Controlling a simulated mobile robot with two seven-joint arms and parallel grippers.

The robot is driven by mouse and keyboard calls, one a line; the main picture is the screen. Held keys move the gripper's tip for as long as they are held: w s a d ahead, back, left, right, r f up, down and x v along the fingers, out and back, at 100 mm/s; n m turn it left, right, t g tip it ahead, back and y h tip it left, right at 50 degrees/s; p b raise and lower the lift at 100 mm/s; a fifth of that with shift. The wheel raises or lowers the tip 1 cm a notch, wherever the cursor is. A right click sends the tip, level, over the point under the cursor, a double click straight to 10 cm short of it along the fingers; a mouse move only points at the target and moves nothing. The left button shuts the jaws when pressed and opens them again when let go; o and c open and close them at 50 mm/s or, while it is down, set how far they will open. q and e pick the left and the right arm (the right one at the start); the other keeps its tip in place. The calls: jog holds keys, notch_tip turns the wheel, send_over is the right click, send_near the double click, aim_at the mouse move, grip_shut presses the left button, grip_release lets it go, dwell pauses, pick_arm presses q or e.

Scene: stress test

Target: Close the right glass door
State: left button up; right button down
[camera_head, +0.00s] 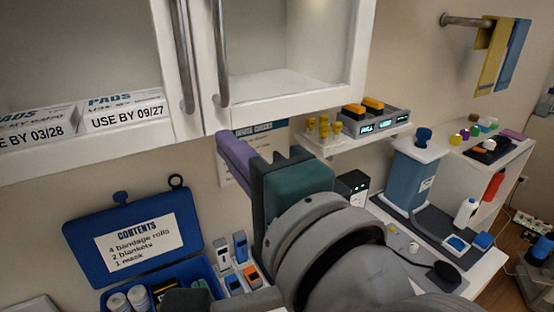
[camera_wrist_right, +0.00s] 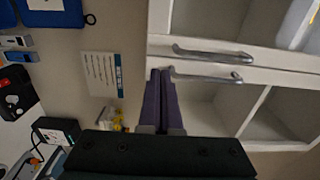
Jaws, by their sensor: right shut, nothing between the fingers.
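The right glass door (camera_head: 213,100) belongs to a white wall cabinet in the upper head view, beside the left glass door (camera_head: 168,136). Their vertical metal handles, right (camera_head: 221,60) and left (camera_head: 184,60), stand side by side. The two door fronts look about flush at the seam. My right gripper (camera_head: 228,143) has purple fingers, shut and empty, just below the right door's lower edge. In the right wrist view its fingertips (camera_wrist_right: 160,74) are by the lower end of the right handle (camera_wrist_right: 205,77). Contact with the door is unclear. My left gripper is not recognisable.
Left cabinet shelf holds pads boxes (camera_head: 125,108). Below right, a small shelf carries a device (camera_head: 374,124) and yellow-capped vials. An open blue case (camera_head: 95,268) stands below left. A blue dispenser (camera_head: 412,180) stands right. My arm covers the middle counter.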

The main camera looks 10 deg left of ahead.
jog(key=s+b, duration=0.2)
jog(key=s, duration=0.8)
jog(key=s+d+f+n+g+h, duration=0.3)
jog(key=d+f+n+g+h, duration=0.25)
jog(key=d+f+n, duration=0.45)
jog(key=s+d+f+n+g+h, duration=0.1)
jog(key=s+d+f+g+h, duration=0.2)
jog(key=d, duration=0.5)
jog(key=s+d+f+n+g+h, duration=0.1)
jog(key=s+d+f+h, duration=0.2)
jog(key=d, duration=0.5)
pick_arm(q)
notch_tip(320, 180, up, 13)
jog(key=p, duration=1.5)
jog(key=shift+s+d, duration=0.2)
jog(key=shift+d, duration=0.05)
pick_arm(e)
notch_tip(320, 180, up, 16)
jog(key=s+d, duration=0.1)
jog(key=s, duration=0.1)
jog(key=shift+s+d+f+g, duration=0.15)
jog(key=shift+f+g, duration=0.05)
jog(key=shift+g, duration=0.25)
pick_arm(q)
jog(key=shift+a, duration=0.1)
